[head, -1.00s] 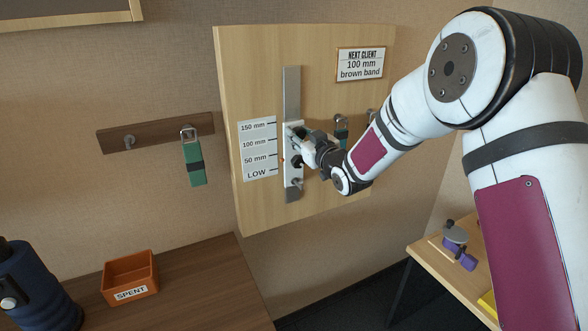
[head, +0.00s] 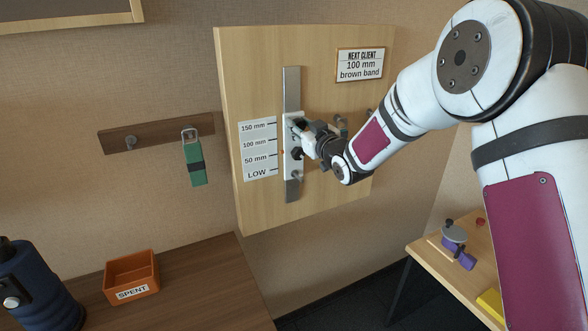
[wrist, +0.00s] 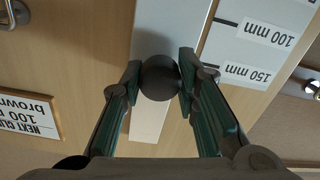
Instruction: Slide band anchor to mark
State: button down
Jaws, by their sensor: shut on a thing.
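The band anchor is a pale sliding plate (head: 289,165) on a grey upright rail (head: 292,90) on the wooden panel. It has dark knobs and a small hook low down. Left of it is a white scale (head: 257,150) reading LOW, 50, 100 and 150 mm. A tiny red spot at the plate's left edge is level with about 50 to 100 mm; I cannot read it exactly. My gripper (head: 298,138) is at the plate's upper part. In the wrist view, my gripper (wrist: 160,80) is shut on a round dark knob (wrist: 160,78), with a green-lined finger on each side.
A sign (head: 360,64) reads 100 mm brown band. An orange SPENT bin (head: 131,276) and a blue roll (head: 38,290) are below. My arm covers the panel's right part.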

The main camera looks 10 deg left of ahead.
jog(key=shift+r, duration=1.2)
jog(key=shift+r+p, duration=0.35)
jog(key=shift+r, duration=0.5)
jog(key=c, duration=0.9)
grip_release()
jog(key=shift+f, duration=0.1)
jog(key=shift+p+v, duration=1.35)
jog(key=shift+v, duration=1.65)
